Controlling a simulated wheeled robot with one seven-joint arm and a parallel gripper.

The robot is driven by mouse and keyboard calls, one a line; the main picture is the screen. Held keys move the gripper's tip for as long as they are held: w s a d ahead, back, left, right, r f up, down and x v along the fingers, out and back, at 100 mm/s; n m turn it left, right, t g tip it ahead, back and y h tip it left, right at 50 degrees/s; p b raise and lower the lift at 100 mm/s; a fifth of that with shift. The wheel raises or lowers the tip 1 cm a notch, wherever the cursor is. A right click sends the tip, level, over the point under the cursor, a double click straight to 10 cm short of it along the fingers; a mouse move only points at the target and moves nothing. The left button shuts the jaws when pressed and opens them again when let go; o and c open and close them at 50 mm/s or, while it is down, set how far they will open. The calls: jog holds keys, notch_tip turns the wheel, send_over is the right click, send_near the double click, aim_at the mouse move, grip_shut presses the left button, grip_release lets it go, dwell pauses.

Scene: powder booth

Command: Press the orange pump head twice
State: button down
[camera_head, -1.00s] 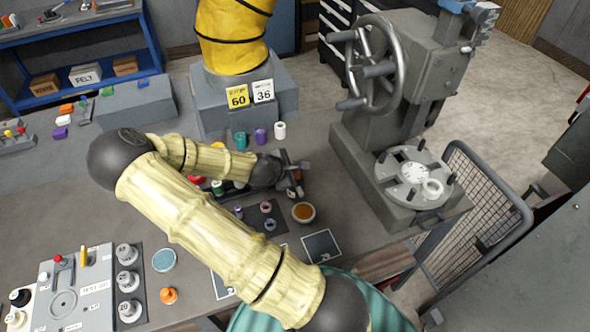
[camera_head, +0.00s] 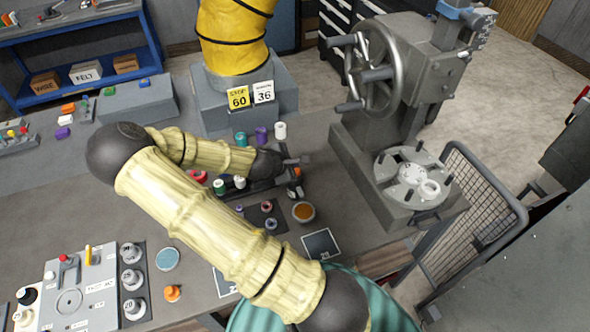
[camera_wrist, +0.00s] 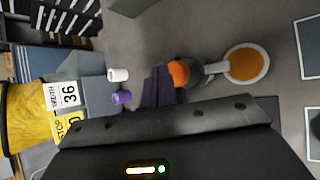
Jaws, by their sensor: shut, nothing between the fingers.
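An orange round pump head (camera_wrist: 179,73) sits on a dark grey body in the wrist view, just right of my gripper's shut fingers (camera_wrist: 158,88). In that view the fingers overlap its left edge; I cannot tell whether they touch it. In the head view a small bit of orange (camera_head: 298,171) shows by my gripper (camera_head: 296,162), at the far end of my arm over the bench. The gripper is shut and holds nothing. Most of the pump's body is hidden.
A bowl of orange-brown contents (camera_head: 304,212) stands close by. Green (camera_head: 219,187) and white (camera_head: 240,182) items stand left of the gripper. Purple (camera_head: 261,135) and white (camera_head: 280,131) cylinders stand behind, near the yellow column (camera_head: 233,40). A grey press (camera_head: 395,120) rises to the right.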

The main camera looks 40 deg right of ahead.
jog(key=shift+r+p, duration=2.1)
jog(key=shift+r, duration=0.45)
jog(key=shift+f, duration=0.15)
jog(key=shift+s+a+f+m, duration=0.2)
jog(key=shift+m, duration=0.1)
jog(key=s+a+f+m+g+y+b, duration=0.1)
jog(key=s+a+f+m+y+b, duration=0.1)
jog(key=s+a+m+y+b, duration=0.45)
jog(key=s+a+r+m+y+b, duration=0.1)
jog(key=s+a+r+m, duration=0.1)
jog(key=a, duration=0.5)
jog(key=s+a+r+m+y, duration=0.1)
jog(key=s+a+r+m, duration=0.2)
jog(key=a+r, duration=0.3)
jog(key=shift+a+m+b, duration=0.35)
jog(key=shift+a+m, duration=0.2)
jog(key=shift+a, duration=0.2)
